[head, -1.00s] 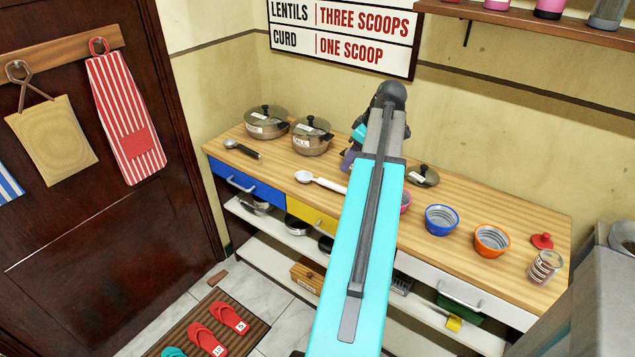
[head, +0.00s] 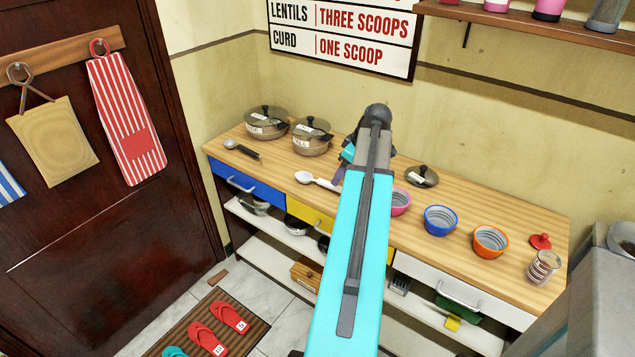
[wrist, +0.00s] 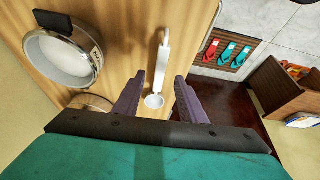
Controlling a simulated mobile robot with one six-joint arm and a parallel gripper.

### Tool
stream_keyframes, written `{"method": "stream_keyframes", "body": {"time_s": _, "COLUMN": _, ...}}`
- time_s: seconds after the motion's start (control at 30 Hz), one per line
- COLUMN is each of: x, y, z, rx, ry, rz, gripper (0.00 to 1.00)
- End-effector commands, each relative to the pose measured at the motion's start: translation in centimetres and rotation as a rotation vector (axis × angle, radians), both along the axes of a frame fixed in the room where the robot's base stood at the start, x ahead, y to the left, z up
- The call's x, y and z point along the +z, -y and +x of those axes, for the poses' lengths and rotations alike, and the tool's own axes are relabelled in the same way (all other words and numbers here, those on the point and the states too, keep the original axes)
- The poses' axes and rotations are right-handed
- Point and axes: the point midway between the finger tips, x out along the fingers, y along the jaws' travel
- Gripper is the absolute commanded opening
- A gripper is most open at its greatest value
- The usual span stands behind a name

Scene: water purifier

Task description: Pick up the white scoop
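The white scoop (head: 312,179) lies on the wooden counter in the head view, bowl to the left, handle to the right and partly hidden by my arm. In the wrist view the scoop (wrist: 163,62) lies lengthwise, with its round bowl low and its handle pointing up. My gripper (wrist: 159,77) is open and empty; its two purple fingers frame the scoop on either side in the picture, above the counter. I cannot tell the exact height gap. In the head view the gripper (head: 339,172) is partly hidden behind my arm, near the handle.
Two lidded pots (head: 265,123) (head: 312,137) stand behind the scoop; one pot (wrist: 62,55) is close on the left in the wrist view. A metal spoon (head: 241,148) lies to the left. Pink, blue (head: 440,220) and orange (head: 490,241) bowls stand to the right.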

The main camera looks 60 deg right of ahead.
Motion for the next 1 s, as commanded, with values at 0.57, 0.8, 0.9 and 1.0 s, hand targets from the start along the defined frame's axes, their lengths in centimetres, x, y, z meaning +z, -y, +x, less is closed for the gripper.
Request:
{"method": "stream_keyframes", "body": {"time_s": 0.57, "x": -1.6, "y": 0.0, "z": 0.6, "rx": 0.000, "ry": 0.000, "rz": 0.000, "gripper": 0.38}}
{"method": "stream_keyframes", "body": {"time_s": 0.8, "x": -2.3, "y": -0.1, "z": 0.9, "rx": 0.001, "ry": -0.001, "rz": 0.002, "gripper": 0.38}}
{"method": "stream_keyframes", "body": {"time_s": 0.9, "x": -3.0, "y": -0.1, "z": 1.1, "rx": 0.000, "ry": -0.001, "rz": 0.001, "gripper": 0.38}}
{"method": "stream_keyframes", "body": {"time_s": 1.0, "x": -3.8, "y": -0.2, "z": 1.4, "rx": 0.001, "ry": -0.001, "rz": 0.002, "gripper": 0.38}}
